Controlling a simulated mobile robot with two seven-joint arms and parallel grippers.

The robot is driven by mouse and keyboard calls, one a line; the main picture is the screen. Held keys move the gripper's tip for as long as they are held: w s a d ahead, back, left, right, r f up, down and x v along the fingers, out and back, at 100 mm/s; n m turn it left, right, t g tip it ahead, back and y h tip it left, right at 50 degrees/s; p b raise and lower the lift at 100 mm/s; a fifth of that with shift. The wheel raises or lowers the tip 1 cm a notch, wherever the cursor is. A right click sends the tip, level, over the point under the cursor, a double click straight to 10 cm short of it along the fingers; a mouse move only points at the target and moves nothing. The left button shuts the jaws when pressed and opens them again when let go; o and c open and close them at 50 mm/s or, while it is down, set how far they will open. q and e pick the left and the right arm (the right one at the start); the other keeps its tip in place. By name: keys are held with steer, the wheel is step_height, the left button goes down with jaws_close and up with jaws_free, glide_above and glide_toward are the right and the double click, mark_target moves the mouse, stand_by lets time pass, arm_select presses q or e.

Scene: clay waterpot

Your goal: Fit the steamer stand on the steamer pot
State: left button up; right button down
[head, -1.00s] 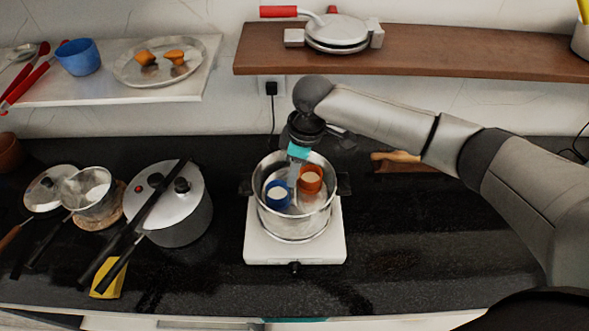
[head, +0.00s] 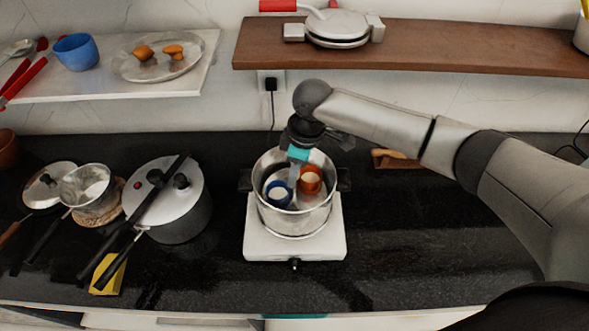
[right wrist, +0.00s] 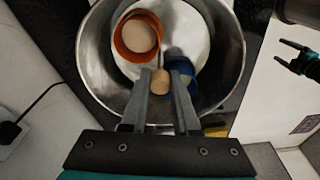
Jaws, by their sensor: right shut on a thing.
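The steel steamer pot (head: 290,222) stands on the white stove. Inside its rim is the round pale steamer stand (right wrist: 183,22), with an orange cup (head: 310,182) and a blue cup (head: 278,190) on it. My right gripper (head: 293,178) reaches down into the pot between the cups. In the right wrist view its fingers (right wrist: 160,86) are shut on the stand's wooden knob (right wrist: 160,76). I cannot tell whether the stand touches the pot's floor. My left gripper (right wrist: 284,53) shows open and empty at the right of the right wrist view, away from the pot.
A lidded pot (head: 170,207) and a small steel saucepan (head: 90,190) stand left of the white stove (head: 330,236). A yellow sponge (head: 108,275) lies near the front edge. A wooden-handled item (head: 393,158) lies behind right.

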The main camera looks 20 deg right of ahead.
steer(key=shift+f+p, duration=0.35)
steer(key=shift+f, duration=0.3)
stand_by(0.9)
steer(key=c, duration=0.6)
jaws_free()
steer(key=shift+o, duration=0.4)
steer(key=o, duration=0.5)
steer(key=shift+r, duration=0.1)
